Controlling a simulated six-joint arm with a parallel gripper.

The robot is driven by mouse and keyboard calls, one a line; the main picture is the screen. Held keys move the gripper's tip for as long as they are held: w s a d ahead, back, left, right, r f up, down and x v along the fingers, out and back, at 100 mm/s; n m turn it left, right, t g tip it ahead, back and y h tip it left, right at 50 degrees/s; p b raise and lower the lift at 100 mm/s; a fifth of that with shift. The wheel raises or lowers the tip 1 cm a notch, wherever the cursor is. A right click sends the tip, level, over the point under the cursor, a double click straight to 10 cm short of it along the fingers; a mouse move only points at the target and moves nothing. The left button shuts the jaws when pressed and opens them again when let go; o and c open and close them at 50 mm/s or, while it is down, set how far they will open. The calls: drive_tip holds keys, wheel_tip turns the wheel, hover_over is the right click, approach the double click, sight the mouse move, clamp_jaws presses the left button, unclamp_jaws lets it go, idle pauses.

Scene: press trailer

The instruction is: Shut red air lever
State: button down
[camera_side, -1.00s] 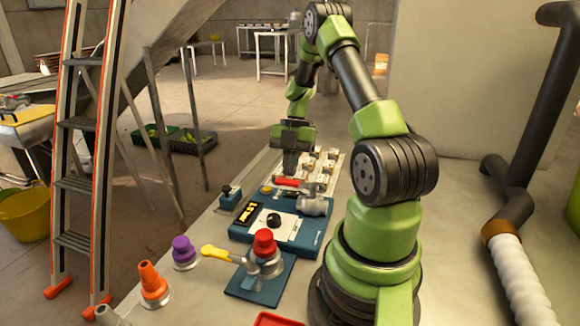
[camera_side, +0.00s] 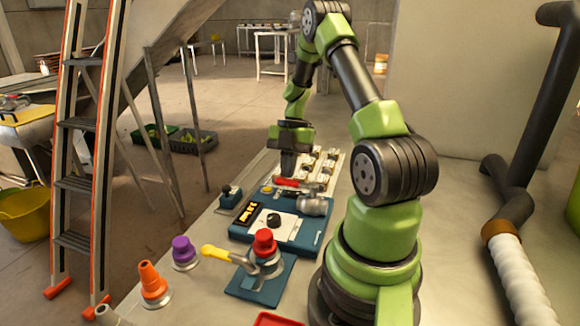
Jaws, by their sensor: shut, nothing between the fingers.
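The red air lever (camera_side: 287,182) lies across the far end of the blue control panel (camera_side: 310,237), beside a silver valve body (camera_side: 312,205). My gripper (camera_side: 289,174) points down right at the lever, with its tip touching or just above the red handle; I cannot tell which. The fingers are shut with nothing between them. The tip partly covers the view behind the lever.
A red knob (camera_side: 265,242) and a yellow-handled lever (camera_side: 215,252) stand on a nearer blue plate (camera_side: 245,287). A small black-knobbed box (camera_side: 230,196) sits left of the panel. Several pale fittings (camera_side: 322,160) stand behind the lever.

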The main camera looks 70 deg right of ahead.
drive_tip(key=shift+w+a, duration=0.15)
drive_tip(key=shift+a, duration=0.2)
drive_tip(key=shift+w+a, duration=0.1)
drive_tip(key=shift+a, duration=1.55)
drive_tip(key=shift+s+a, duration=0.35)
drive_tip(key=shift+a, duration=0.45)
drive_tip(key=shift+s+a, duration=0.6)
drive_tip(key=shift+a, duration=0.3)
drive_tip(key=shift+s+a+n+g, duration=0.4)
drive_tip(key=shift+s+a+n, duration=0.15)
drive_tip(key=shift+n, duration=0.55)
drive_tip(key=shift+s+a+n+g, duration=0.25)
drive_tip(key=shift+s+n+g, duration=0.3)
drive_tip(key=shift+n, duration=0.65)
drive_tip(key=shift+s, duration=0.1)
